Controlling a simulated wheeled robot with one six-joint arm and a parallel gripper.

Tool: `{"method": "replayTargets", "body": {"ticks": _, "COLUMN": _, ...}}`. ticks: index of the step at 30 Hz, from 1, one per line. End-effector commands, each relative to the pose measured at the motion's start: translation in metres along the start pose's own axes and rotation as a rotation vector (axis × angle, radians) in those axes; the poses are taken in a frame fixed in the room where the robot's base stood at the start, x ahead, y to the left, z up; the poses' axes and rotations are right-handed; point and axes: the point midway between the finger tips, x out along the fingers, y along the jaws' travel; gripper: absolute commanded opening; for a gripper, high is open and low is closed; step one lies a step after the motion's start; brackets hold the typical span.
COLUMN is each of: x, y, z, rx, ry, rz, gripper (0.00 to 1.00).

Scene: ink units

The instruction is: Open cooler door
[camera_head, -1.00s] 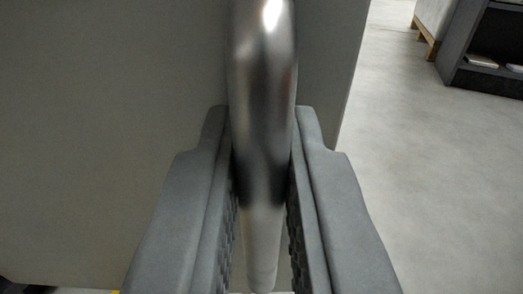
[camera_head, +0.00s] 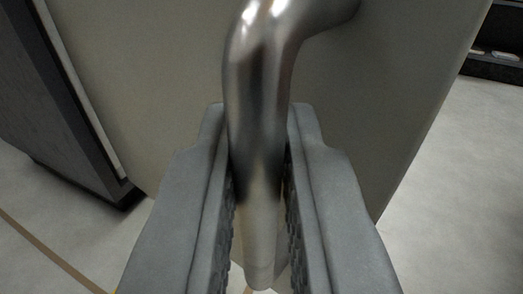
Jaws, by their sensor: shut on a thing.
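A shiny metal bar handle (camera_head: 257,85) stands upright in the middle of the view. Its upper end bends right and meets a plain grey-beige door panel (camera_head: 160,90). My gripper (camera_head: 258,165) is shut on the handle, with one grey ridged finger on each side of it. The panel stands behind the handle, and its right edge slants down toward the floor. A dark cabinet body (camera_head: 65,110) with a pale strip along its edge shows at the left. The lower part of the handle is partly hidden between the fingers.
Light grey floor (camera_head: 450,190) is clear to the right of the panel. More floor with a brown line (camera_head: 50,250) shows at lower left. A dark shelf (camera_head: 495,65) with small pale items stands at the upper right.

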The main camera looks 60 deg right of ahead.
Motion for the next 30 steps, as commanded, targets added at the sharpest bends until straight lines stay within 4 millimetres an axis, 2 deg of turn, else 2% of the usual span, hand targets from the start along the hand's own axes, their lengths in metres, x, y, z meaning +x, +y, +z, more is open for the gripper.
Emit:
{"method": "replayTargets", "body": {"ticks": 14, "x": -0.002, "y": -0.003, "z": 0.000, "rx": 0.000, "ry": 0.000, "rz": 0.000, "gripper": 0.00}}
{"method": "replayTargets", "body": {"ticks": 15, "x": -0.002, "y": -0.003, "z": 0.000, "rx": 0.000, "ry": 0.000, "rz": 0.000, "gripper": 0.20}}
{"method": "replayTargets", "body": {"ticks": 17, "x": -0.002, "y": -0.003, "z": 0.000, "rx": 0.000, "ry": 0.000, "rz": 0.000, "gripper": 0.29}}
{"method": "replayTargets", "body": {"ticks": 25, "x": -0.003, "y": -0.003, "z": 0.000, "rx": 0.000, "ry": 0.000, "rz": 0.000, "gripper": 0.29}}
{"method": "replayTargets", "body": {"ticks": 30, "x": -0.017, "y": -0.003, "z": 0.000, "rx": 0.000, "ry": 0.001, "rz": -0.002, "gripper": 0.29}}
